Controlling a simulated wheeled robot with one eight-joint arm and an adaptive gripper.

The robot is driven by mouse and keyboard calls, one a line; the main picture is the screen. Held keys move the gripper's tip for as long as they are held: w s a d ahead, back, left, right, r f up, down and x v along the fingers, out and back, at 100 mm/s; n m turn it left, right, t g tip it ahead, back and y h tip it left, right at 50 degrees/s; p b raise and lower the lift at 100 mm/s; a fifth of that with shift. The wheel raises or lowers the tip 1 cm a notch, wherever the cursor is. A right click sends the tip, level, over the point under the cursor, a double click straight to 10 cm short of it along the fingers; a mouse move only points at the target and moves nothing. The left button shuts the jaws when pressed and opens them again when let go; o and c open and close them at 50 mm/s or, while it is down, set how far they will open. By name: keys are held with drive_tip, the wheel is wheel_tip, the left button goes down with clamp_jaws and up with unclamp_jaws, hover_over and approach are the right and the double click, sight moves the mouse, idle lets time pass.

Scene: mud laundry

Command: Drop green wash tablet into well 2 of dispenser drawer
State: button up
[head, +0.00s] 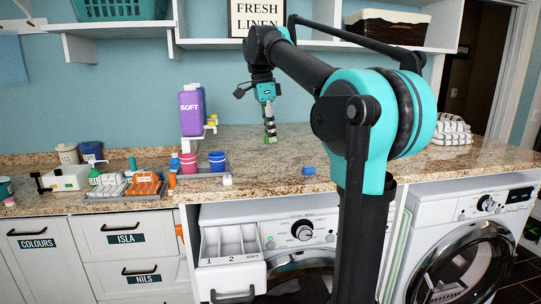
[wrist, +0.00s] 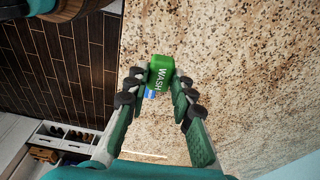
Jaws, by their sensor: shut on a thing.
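My gripper (head: 269,137) points down above the granite counter, behind and to the right of the dispenser drawer. In the wrist view my gripper (wrist: 162,84) is shut on the green wash tablet (wrist: 163,72), whose face reads WASH. The tablet shows small at the fingertips in the head view (head: 270,140). The dispenser drawer (head: 232,276) is pulled out at the upper left of the left washer. It has several wells side by side; the front is marked 1 and 2 from the left. Well 2 (head: 231,242) looks empty. The drawer is not recognisable in the wrist view.
A blue block (head: 308,170) lies on the counter (head: 270,185) right of my gripper. A purple SOFT bottle (head: 191,112) stands on a raised stand at left, with blue cups (head: 217,161) below. Trays and bottles fill the counter's left. Folded towels (head: 453,129) lie far right.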

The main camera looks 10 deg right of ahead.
wheel_tip(320, 180, up, 8)
drive_tip(key=shift+r, duration=0.2)
idle(0.3)
